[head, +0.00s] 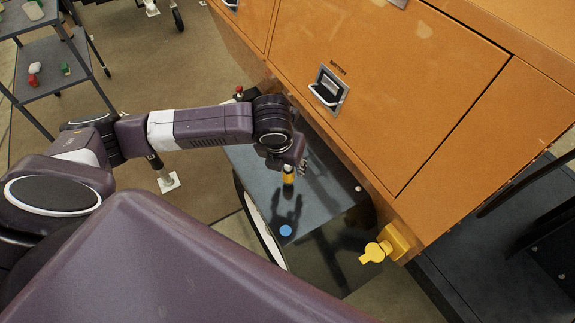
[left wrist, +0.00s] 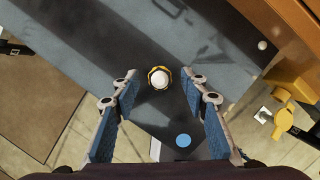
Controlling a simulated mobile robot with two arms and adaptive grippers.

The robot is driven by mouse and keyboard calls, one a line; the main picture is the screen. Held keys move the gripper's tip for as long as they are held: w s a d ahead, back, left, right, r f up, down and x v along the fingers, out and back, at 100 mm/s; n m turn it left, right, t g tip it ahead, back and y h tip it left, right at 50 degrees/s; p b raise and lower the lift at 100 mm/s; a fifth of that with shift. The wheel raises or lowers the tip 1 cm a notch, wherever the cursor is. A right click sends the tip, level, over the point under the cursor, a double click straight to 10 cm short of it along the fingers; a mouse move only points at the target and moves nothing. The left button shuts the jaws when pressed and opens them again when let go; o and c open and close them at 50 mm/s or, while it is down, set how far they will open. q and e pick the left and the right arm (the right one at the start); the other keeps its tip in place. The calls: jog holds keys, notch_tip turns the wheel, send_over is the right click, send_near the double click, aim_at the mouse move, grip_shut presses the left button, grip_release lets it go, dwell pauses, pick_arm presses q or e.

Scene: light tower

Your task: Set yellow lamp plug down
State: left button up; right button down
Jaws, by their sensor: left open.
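The yellow lamp plug (head: 288,179) is a small piece with a yellow band and a dark lower part, just below my left gripper (head: 297,163) in the head view. It appears upright over the grey platform (head: 345,201); I cannot tell whether its base touches. In the left wrist view the plug (left wrist: 159,79) shows end-on as a pale disc with a yellow rim, between and slightly beyond the fingertips. My left gripper (left wrist: 160,88) is open, with a visible gap between each finger and the plug. My right gripper is in neither view.
A blue disc (head: 286,231) marks the platform near its front corner. The orange cabinet (head: 400,85) rises close behind the gripper. A yellow fitting (head: 385,246) sticks out at the cabinet's lower right. A grey shelf cart (head: 55,85) stands at far left.

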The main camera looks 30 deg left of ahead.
pick_arm(q)
jog(key=v, duration=1.1)
jog(key=shift+r+p, duration=0.4)
jog(key=shift+p, duration=0.05)
jog(key=shift+s, duration=0.15)
